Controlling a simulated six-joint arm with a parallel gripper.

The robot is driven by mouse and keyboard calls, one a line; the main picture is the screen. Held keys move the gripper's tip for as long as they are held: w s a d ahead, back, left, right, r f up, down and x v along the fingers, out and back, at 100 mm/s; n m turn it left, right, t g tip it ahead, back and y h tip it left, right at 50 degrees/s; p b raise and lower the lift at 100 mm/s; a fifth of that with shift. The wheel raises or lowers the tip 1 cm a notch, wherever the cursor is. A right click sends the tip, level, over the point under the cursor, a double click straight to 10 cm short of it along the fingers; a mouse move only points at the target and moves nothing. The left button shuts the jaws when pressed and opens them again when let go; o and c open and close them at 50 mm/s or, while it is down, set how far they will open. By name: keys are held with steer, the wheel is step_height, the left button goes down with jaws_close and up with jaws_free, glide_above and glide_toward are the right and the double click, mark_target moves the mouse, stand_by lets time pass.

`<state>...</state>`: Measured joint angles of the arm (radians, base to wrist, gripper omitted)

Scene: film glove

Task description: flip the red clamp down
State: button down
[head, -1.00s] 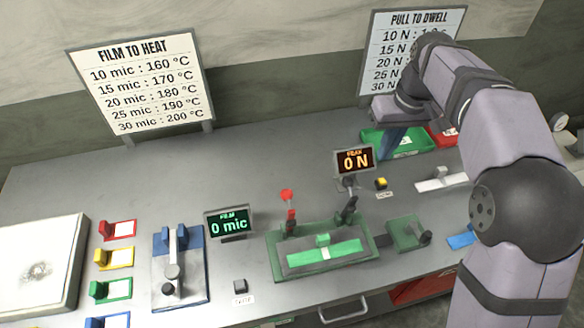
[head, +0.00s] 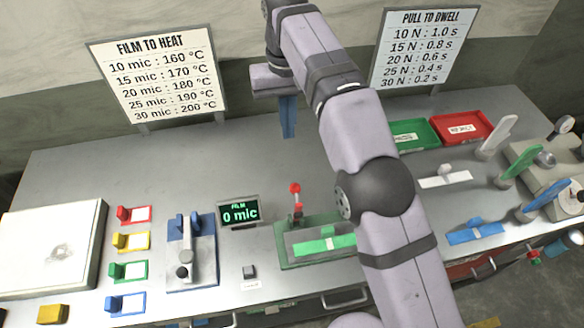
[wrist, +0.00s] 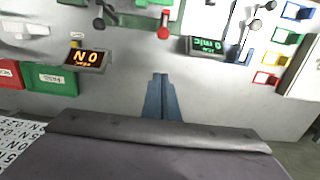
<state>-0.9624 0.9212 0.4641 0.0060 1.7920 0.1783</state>
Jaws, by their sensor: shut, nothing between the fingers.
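The red clamp (head: 295,190) stands upright at the back left of the green fixture (head: 285,259), its round red knob at the top. In the wrist view the red clamp (wrist: 163,28) shows at the top, just right of centre, beyond my fingers. My gripper (head: 288,130) is shut and empty, its blue fingers pointing down over the back of the bench, behind the clamp and apart from it. The shut fingers also show in the wrist view (wrist: 160,80). My arm hides the right part of the green fixture in the head view.
The film display (head: 239,212), reading 0 mic, stands left of the clamp. A blue fixture (head: 203,270) is farther left. Green (head: 425,136) and red trays lie at the back right. The force display (wrist: 86,57) reads 0 N. The bench behind the clamp is clear.

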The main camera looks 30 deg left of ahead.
mark_target(296, 205)
stand_by(0.3)
steer(key=s+d+f+b, duration=0.1)
steer(key=s+d+f, duration=0.2)
steer(key=f, duration=0.7)
steer(key=shift+f, duration=0.4)
stand_by(0.4)
steer(key=shift+s+d+b, duration=0.1)
steer(key=shift+d+b, duration=0.05)
steer(key=shift+b, duration=0.6)
